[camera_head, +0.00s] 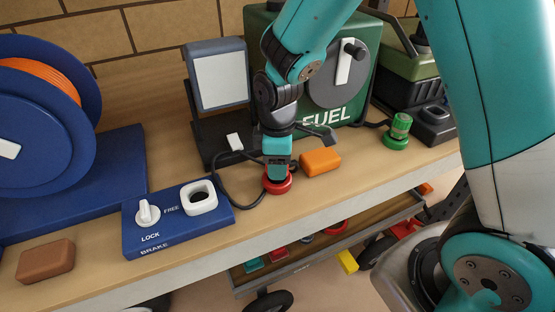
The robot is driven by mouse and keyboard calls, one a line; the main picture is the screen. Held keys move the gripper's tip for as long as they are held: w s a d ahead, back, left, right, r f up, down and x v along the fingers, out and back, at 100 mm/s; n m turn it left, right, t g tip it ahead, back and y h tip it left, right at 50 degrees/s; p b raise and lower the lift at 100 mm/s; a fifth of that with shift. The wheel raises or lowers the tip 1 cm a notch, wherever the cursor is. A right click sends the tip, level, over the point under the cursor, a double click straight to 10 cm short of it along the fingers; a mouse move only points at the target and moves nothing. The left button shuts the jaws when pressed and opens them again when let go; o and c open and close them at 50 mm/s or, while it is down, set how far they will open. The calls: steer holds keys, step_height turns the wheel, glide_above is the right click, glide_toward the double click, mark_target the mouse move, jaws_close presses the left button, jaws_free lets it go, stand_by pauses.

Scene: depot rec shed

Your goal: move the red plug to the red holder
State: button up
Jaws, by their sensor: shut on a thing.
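The red holder (278,187) is a low red ring on the bench top, near the middle of the view. My gripper (278,171) points down directly over it, with its fingertips at the ring. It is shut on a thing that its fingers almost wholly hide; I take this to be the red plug. I cannot tell whether the plug is seated in the ring or just above it.
An orange block (320,161) lies close right of the holder. A black cable (222,187) loops on the left. A blue brake panel (180,232) and brown block (46,261) stand further left. A green plug (401,125) stands in a green holder (396,142) at right.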

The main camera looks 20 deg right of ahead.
steer(key=shift+f, duration=0.25)
steer(key=o, duration=1)
step_height(320, 180, up, 18)
steer(key=f+b, duration=0.1)
steer(key=b, duration=0.1)
steer(key=s+a+m+y, duration=0.2)
steer(key=s, duration=0.7)
steer(key=s+a+f+m+y, duration=0.1)
steer(key=s+a+m+y, duration=0.1)
steer(key=s, duration=0.7)
steer(key=shift+s+a+m, duration=0.25)
steer(key=shift+a+m, duration=0.2)
steer(key=shift+m, duration=0.35)
